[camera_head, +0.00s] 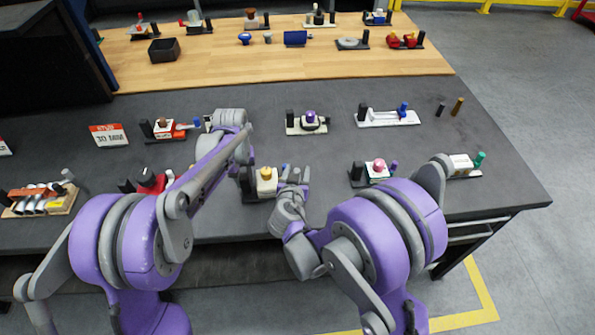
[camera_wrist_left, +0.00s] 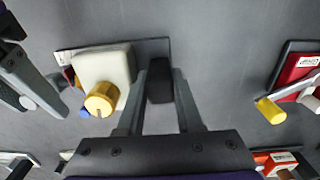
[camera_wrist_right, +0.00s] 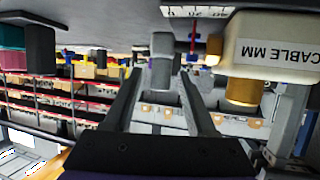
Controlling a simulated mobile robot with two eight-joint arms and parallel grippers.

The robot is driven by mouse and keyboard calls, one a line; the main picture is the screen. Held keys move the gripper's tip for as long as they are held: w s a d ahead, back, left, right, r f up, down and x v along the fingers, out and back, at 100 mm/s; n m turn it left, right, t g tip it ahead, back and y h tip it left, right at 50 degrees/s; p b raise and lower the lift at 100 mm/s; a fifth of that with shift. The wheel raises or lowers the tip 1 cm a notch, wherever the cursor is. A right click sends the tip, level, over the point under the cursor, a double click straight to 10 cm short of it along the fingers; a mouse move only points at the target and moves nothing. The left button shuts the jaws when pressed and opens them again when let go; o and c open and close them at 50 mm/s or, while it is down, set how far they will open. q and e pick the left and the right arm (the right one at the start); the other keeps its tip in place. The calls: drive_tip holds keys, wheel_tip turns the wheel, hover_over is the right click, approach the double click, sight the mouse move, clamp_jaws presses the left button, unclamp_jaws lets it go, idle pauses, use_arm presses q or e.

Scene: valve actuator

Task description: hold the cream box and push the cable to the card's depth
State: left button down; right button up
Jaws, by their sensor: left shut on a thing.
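The cream box (camera_head: 267,185), with a yellow knob on top, sits on a dark base in the middle of the table. It also shows in the left wrist view (camera_wrist_left: 118,61) and, labelled "CABLE MM", in the right wrist view (camera_wrist_right: 255,25). My left gripper (camera_wrist_left: 160,80) is shut on the black post (camera_wrist_left: 160,88) beside the box. My right gripper (camera_wrist_right: 162,75) is open at the box's other side, low over the table. A grey upright piece (camera_wrist_right: 162,47) shows between its fingers; I cannot tell whether they touch it. A card (camera_head: 110,135) reads "30 MM".
Other fixtures stand close by: a pink-knobbed one (camera_head: 377,168) to the right, a purple-knobbed one (camera_head: 310,121) behind, and a red one (camera_head: 150,182) to the left. A wooden surface (camera_head: 220,65) holds more parts at the back.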

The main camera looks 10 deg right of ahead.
use_arm(q)
drive_tip(key=shift+s+f, duration=0.15)
drive_tip(key=shift+f, duration=0.1)
use_arm(e)
drive_tip(key=shift+s+f, duration=0.1)
drive_tip(key=shift+s, duration=0.05)
drive_tip(key=v, duration=1.2)
use_arm(q)
drive_tip(key=shift+c, duration=2.4)
unclamp_jaws()
drive_tip(key=shift+r, duration=0.15)
